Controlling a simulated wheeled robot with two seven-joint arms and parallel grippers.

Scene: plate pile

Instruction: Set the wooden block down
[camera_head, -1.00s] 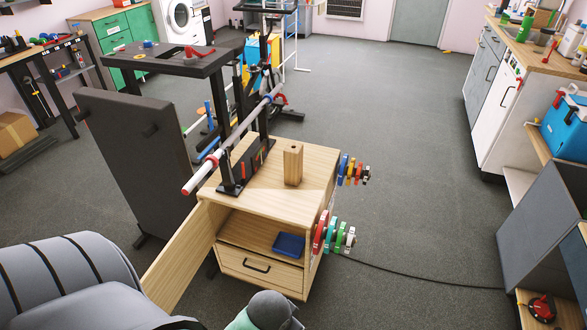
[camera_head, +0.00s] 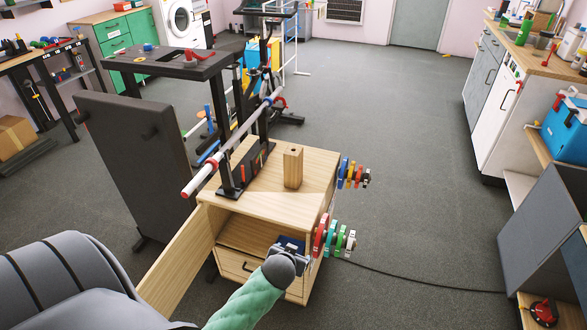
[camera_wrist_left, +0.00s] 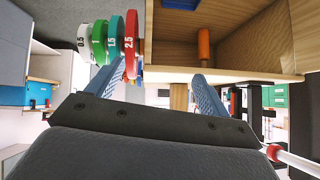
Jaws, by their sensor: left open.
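The wooden block (camera_head: 293,167) stands upright on the top of the wooden cabinet (camera_head: 255,195), beside the black rack's foot. In the left wrist view, which looks upside down, a narrow wooden piece (camera_wrist_left: 178,97) past the cabinet edge looks like the same block. My left gripper (camera_head: 291,243) is in front of the cabinet's open compartment, lower than the block and apart from it. Its two blue fingers (camera_wrist_left: 158,70) are spread with nothing between them. My right gripper does not show in either view.
Coloured weight plates (camera_head: 330,238) hang on the cabinet's right side, close to my left gripper. The cabinet door (camera_head: 180,260) stands open at the left. A blue box (camera_head: 290,241) sits in the compartment, partly hidden. A barbell (camera_head: 232,142) lies across the rack.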

